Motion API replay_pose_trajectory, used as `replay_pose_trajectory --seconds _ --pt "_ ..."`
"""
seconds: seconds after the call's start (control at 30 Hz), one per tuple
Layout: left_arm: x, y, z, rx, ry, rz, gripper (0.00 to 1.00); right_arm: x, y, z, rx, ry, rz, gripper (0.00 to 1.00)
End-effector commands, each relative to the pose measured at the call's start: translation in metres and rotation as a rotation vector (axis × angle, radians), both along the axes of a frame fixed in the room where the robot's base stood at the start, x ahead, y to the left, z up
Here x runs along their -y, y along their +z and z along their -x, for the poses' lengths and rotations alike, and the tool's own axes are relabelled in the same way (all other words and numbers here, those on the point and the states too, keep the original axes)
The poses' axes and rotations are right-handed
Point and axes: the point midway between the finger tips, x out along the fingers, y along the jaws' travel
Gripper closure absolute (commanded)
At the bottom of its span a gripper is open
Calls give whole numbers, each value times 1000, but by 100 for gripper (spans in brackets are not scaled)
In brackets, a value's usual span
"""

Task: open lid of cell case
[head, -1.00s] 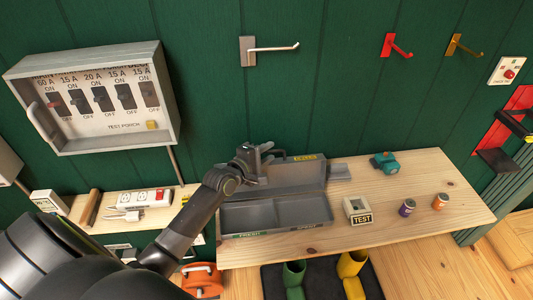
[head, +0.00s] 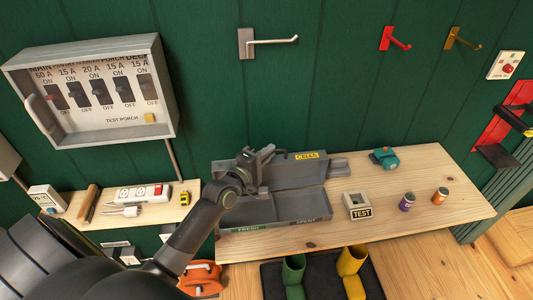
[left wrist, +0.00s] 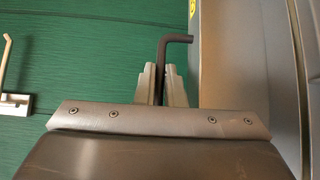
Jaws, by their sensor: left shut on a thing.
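The grey cell case (head: 290,222) stands on the wooden bench, with divided trays and labels reading FRESH and SPENT along its front. Its lid (head: 292,176) is raised at the back, with a yellow CELLS label near its upper edge. My left gripper (head: 254,160) is at the lid's upper left and hides part of it. In the left wrist view, the gripper (left wrist: 160,85) is shut on a dark bent bar, the lid handle (left wrist: 176,39). The lid's grey face (left wrist: 228,50) shows to its right. My right gripper is not in view.
A breaker panel (head: 95,95) and wall hooks (head: 270,41) are on the green wall behind. Boots (head: 352,262) stand below.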

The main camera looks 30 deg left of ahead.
Motion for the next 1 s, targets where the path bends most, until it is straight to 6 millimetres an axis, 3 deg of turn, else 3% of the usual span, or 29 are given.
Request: replay_pose_trajectory --seconds 0.27,0.3,0.43,0.77,1.0 --pt "0 1 0 2 1 -4 100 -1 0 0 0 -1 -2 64" --pt "0 1 0 2 1 -4 86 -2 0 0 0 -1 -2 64" --pt "0 1 0 2 1 -3 69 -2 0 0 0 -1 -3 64" --pt "0 1 2 3 1 -3 69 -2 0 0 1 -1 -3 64" --pt "-5 2 35 2 1 -6 69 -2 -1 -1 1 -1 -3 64"
